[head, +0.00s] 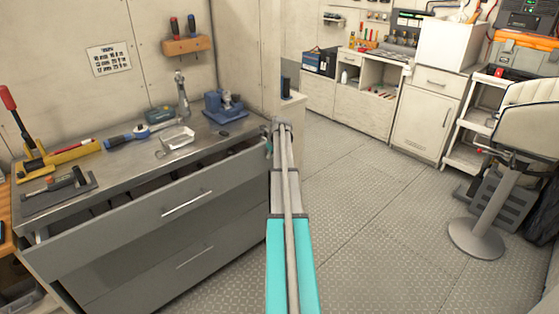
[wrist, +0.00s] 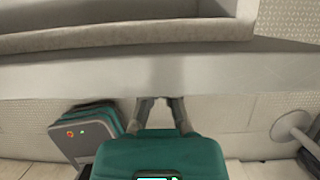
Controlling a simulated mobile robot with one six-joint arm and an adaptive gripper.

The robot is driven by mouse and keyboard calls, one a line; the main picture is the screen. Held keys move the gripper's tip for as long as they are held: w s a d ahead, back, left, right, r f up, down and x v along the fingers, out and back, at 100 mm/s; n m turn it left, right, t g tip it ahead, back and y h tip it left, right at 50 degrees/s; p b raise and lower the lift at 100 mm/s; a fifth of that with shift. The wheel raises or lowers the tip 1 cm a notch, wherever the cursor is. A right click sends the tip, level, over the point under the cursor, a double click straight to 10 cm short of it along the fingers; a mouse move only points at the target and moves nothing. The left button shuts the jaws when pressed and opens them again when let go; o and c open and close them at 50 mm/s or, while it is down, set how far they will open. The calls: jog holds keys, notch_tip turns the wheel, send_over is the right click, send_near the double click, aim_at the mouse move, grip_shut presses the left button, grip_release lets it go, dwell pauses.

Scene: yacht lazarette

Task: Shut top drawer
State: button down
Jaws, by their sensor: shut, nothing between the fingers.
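The top drawer (head: 172,203) of the grey metal cabinet is pulled out, with its long front and bar handle facing the room. Dark contents show inside, below the worktop. My arm reaches forward, and my gripper (head: 268,146) is by the right end of the drawer front, mostly hidden behind the arm's end. The drawer's handle is not visible in the wrist view.
A lower drawer (head: 190,258) is closed. Open tread-plate floor (head: 380,220) lies to the right. A stool (head: 485,230) stands at the far right.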

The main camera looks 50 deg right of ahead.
jog(key=shift+w+d, duration=0.35)
jog(key=shift+w, duration=0.4)
jog(key=shift+s, duration=0.1)
jog(key=shift+s+a, duration=0.25)
jog(key=shift+s, duration=0.55)
jog(key=s+p+v, duration=0.2)
jog(key=p+v, duration=0.7)
jog(key=v, duration=0.1)
jog(key=shift+s+a, duration=0.15)
